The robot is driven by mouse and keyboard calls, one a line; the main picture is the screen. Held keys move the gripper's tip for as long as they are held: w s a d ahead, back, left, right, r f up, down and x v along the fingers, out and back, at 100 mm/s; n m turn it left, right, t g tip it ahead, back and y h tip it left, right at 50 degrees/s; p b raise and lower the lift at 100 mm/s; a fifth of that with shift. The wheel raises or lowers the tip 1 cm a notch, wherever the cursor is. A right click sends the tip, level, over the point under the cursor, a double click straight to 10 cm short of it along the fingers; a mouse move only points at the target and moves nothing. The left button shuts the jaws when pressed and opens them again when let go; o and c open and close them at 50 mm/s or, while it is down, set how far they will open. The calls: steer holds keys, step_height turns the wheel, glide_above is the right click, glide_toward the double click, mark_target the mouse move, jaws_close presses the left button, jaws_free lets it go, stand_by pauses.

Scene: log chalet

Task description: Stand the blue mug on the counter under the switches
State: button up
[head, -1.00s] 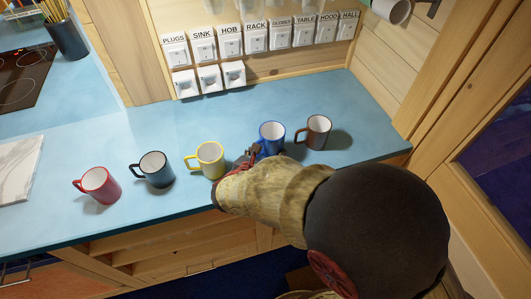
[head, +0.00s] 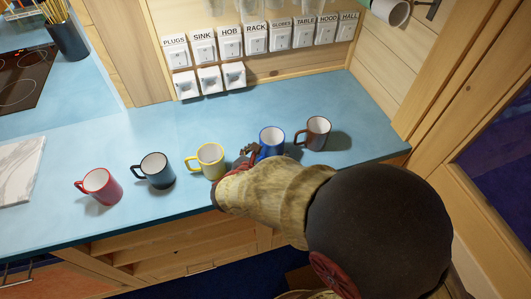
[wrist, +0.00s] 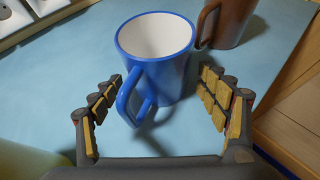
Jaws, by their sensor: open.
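The blue mug (head: 271,142) stands upright on the blue counter (head: 230,118), between the yellow mug and the brown mug. In the wrist view the blue mug (wrist: 160,60) is just ahead of my open gripper (wrist: 157,108), its handle turned toward me and lying between the two fingers. Neither finger appears closed on it. In the head view my gripper (head: 248,158) is at the mug's lower left, partly hidden by my arm. The labelled switches (head: 256,42) are on the wooden panel at the back of the counter.
The yellow mug (head: 209,160) is close on the left of my gripper. The brown mug (head: 315,133) is close on the right of the blue mug. A dark blue-grey mug (head: 156,170) and a red mug (head: 101,186) stand further left. The counter below the switches is clear.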

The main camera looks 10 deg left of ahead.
steer(key=p+v, duration=0.3)
steer(key=v, duration=0.8)
steer(key=shift+s+r, duration=0.25)
steer(key=shift+s, duration=0.05)
steer(key=d+r+m+g+h, duration=0.1)
steer(key=d+r+m+g, duration=0.25)
steer(key=d+m, duration=0.65)
steer(key=d+r+m+g+h, duration=0.25)
steer(key=d+r+m, duration=0.3)
steer(key=d, duration=0.85)
steer(key=s+d+r+m+y, duration=0.5)
steer(key=s+d+r+m, duration=0.2)
steer(key=m, duration=1.1)
steer(key=shift+s+d+r+y, duration=0.2)
steer(key=shift+s+d+y, duration=0.15)
steer(key=shift+s+d, duration=1.2)
steer(key=shift+s+a, duration=0.2)
steer(key=shift+a, duration=0.05)
